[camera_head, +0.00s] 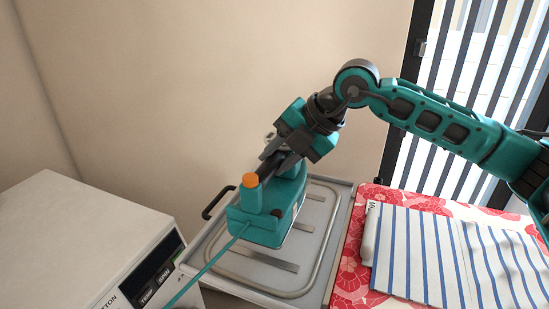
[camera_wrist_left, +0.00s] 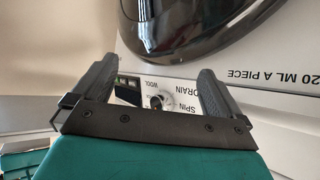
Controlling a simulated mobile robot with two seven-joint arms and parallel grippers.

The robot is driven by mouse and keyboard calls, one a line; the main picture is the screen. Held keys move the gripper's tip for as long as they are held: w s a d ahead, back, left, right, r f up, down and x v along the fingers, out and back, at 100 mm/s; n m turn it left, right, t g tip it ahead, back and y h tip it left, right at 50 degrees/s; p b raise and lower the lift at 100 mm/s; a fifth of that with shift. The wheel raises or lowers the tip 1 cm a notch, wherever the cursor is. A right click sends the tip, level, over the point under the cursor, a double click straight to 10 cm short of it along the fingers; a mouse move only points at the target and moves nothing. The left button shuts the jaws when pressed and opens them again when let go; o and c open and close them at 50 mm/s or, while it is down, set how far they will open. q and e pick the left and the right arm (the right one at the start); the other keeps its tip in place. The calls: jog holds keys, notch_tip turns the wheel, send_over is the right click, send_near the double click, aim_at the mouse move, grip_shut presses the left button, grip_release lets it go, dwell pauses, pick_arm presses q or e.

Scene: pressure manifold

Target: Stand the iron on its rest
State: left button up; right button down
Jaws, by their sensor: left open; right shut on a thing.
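The iron (camera_head: 258,226) is teal with an orange knob, and a teal cord runs from it to the lower left. It is over the grey rest (camera_head: 341,230), a shallow tray with a metal wire loop and flat strips. My right gripper (camera_head: 281,163) is shut on the iron from above, and its fingers are partly hidden by the arm and the iron. I cannot tell whether the iron touches the rest. My left gripper (camera_wrist_left: 153,72) shows only in the left wrist view; it is open and empty in front of a white appliance panel.
A white appliance (camera_head: 85,245) with a dark control panel stands at the left, close to the rest. Right of the rest is a red floral board (camera_head: 350,278) with a blue-striped cloth (camera_head: 425,250) on it. A barred window is behind at the right.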

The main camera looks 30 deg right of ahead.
aim_at(270, 186)
pick_arm(q)
jog(key=shift+f, duration=0.15)
pick_arm(e)
jog(key=shift+f+b, duration=1.45)
jog(key=shift+f, duration=0.5)
jog(key=shift+f+b, duration=0.3)
jog(key=shift+f, duration=0.35)
jog(key=shift+f+b, duration=0.1)
jog(key=shift+b, duration=0.2)
pick_arm(q)
jog(key=shift+w+d+f+h, duration=0.2)
jog(key=shift+d+f, duration=0.1)
jog(key=shift+f, duration=0.3)
jog(key=shift+w+d+f+h, duration=0.1)
jog(key=shift+w+d+f, duration=0.15)
jog(key=shift+f, duration=0.3)
